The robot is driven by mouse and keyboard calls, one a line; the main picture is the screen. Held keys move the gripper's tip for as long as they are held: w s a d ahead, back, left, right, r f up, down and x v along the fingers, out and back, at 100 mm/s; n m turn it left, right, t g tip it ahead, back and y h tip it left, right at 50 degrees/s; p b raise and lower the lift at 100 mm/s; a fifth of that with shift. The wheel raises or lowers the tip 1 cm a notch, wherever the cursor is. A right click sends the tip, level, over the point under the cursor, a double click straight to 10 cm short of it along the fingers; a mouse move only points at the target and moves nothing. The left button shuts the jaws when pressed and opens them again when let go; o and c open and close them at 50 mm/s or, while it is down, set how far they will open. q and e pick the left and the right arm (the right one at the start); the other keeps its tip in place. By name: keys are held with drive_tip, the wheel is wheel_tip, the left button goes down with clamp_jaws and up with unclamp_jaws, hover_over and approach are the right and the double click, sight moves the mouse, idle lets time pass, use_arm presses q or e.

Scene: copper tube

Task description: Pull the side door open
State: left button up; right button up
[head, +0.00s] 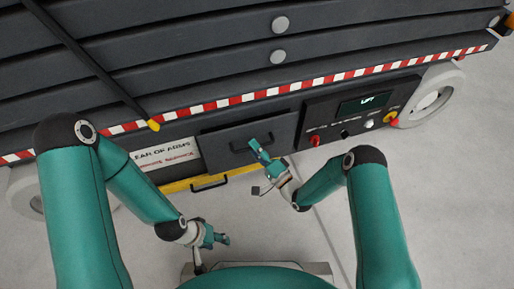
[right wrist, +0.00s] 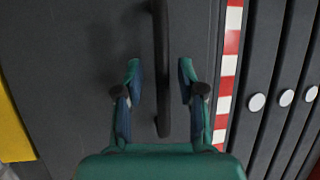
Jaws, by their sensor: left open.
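The side door is a dark grey panel (head: 222,140) low on the lift's side and looks closed. It carries a black bar handle (head: 240,148). My right gripper (head: 257,147) is at this handle in the head view. In the right wrist view, the handle (right wrist: 161,60) runs between the two spread fingers of my right gripper (right wrist: 160,68), with a gap on each side. Its lower end reaches down between the fingers. My left gripper (head: 224,239) is open and empty above the floor, away from the door.
A control panel (head: 362,105) with a lit screen, red and yellow knobs is right of the door. A white warning sign (head: 166,158) is left of it. Below is a yellow strip (head: 180,186) with another black handle (head: 210,184). Floor in front is clear.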

drive_tip(key=shift+w+a+r, duration=0.1)
drive_tip(key=shift+w+a, duration=0.25)
drive_tip(key=shift+w, duration=0.05)
clamp_jaws()
